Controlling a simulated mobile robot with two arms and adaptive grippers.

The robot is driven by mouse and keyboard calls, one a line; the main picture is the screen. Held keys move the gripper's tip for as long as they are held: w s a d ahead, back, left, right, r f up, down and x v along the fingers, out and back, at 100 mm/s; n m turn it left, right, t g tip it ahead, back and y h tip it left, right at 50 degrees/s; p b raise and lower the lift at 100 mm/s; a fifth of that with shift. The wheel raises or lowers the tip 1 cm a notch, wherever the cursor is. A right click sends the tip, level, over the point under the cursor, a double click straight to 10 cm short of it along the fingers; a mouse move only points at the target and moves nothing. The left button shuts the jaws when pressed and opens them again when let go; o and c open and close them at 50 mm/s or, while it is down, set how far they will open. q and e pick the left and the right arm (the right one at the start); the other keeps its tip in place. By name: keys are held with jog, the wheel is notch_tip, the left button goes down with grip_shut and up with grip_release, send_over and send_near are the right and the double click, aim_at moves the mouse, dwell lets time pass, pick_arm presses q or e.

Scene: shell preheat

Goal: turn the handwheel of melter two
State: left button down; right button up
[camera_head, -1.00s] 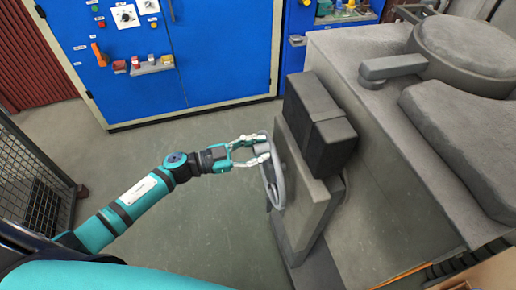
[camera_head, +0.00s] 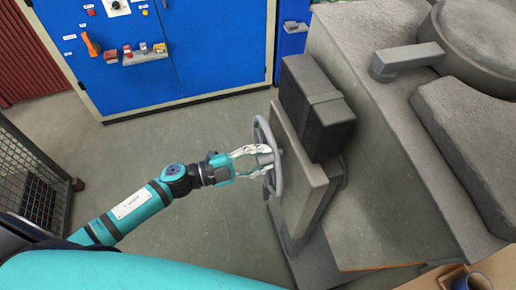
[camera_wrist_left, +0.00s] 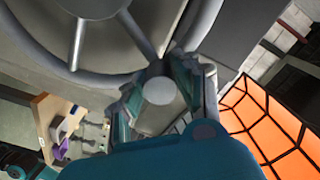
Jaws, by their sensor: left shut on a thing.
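The grey handwheel (camera_head: 277,183) stands on the side of the grey machine, seen nearly edge-on in the head view. Its curved rim (camera_wrist_left: 42,62) and spokes fill the upper left of the left wrist view. My left gripper (camera_head: 264,155) reaches it from the left. It is shut on the handwheel's round-ended grip (camera_wrist_left: 160,90), which shows between the two fingers in the left wrist view. The far side of the wheel is partly hidden behind the fingers in the head view. My right gripper is not in view.
The grey machine (camera_head: 375,205) with a dark box (camera_head: 318,110) fills the right side. A blue cabinet (camera_head: 215,45) stands at the back. A mesh fence (camera_head: 28,175) is at the left. The floor (camera_head: 215,245) between is clear.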

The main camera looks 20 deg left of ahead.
pick_arm(q)
jog(key=s+d+f+m+b, duration=0.2)
jog(key=s+f+m+b, duration=0.1)
jog(key=f+m+b, duration=1.2)
jog(key=shift+m+b, duration=0.8)
jog(key=shift+b, duration=1.4)
jog(key=shift+s, duration=0.1)
jog(key=c, duration=1)
grip_release()
jog(key=v, duration=1.2)
